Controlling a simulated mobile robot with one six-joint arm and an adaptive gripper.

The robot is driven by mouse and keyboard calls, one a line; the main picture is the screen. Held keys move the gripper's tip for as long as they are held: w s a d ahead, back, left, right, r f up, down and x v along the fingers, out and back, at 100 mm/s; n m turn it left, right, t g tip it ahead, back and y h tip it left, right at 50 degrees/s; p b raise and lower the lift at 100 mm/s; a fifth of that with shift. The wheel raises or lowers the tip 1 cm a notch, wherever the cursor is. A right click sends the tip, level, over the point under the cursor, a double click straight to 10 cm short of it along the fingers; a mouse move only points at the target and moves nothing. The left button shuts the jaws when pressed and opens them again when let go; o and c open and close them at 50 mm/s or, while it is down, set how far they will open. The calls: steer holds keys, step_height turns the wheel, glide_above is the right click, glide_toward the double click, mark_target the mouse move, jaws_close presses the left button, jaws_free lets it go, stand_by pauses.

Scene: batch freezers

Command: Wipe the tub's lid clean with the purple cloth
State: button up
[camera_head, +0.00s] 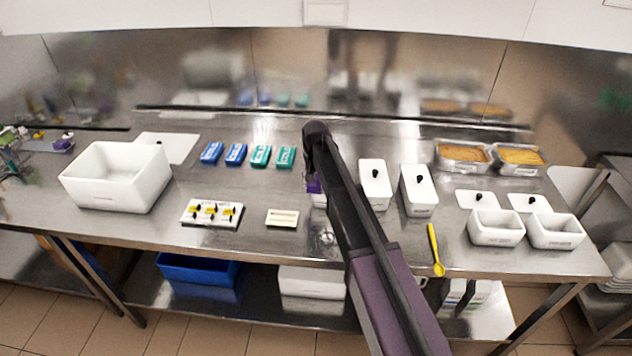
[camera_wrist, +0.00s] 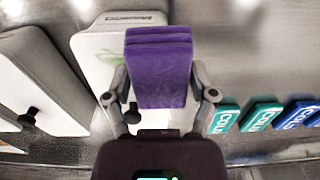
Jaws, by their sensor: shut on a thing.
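My gripper (camera_wrist: 158,88) is shut on the purple cloth (camera_wrist: 160,65), a folded block between its two fingers. The cloth is over the white lid of a tub (camera_wrist: 92,75) in the wrist view; whether it touches is unclear. A pale green smear shows on the lid just left of the cloth, and part of the lid is hidden behind the cloth and fingers. In the head view, a bit of the purple cloth (camera_head: 313,186) shows beside my arm, and that tub (camera_head: 319,201) is mostly hidden behind the arm.
Two white lidded tubs (camera_head: 375,184) (camera_head: 417,190) stand just right of my arm. Blue and teal boxes (camera_head: 260,156) lie to the left. A yellow spoon (camera_head: 435,250), open white tubs (camera_head: 495,227) and filled pans (camera_head: 462,156) are farther right. A large white bin (camera_head: 115,178) stands at left.

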steer(key=shift+d, duration=0.1)
steer(key=shift+s+d+f, duration=0.1)
steer(key=shift+s+d, duration=0.1)
steer(key=shift+d, duration=1.45)
steer(key=shift+d, duration=0.1)
steer(key=shift+s+d, duration=0.1)
steer(key=shift+d, duration=1.5)
steer(key=shift+r+p, duration=2.95)
steer(key=shift+r, duration=0.15)
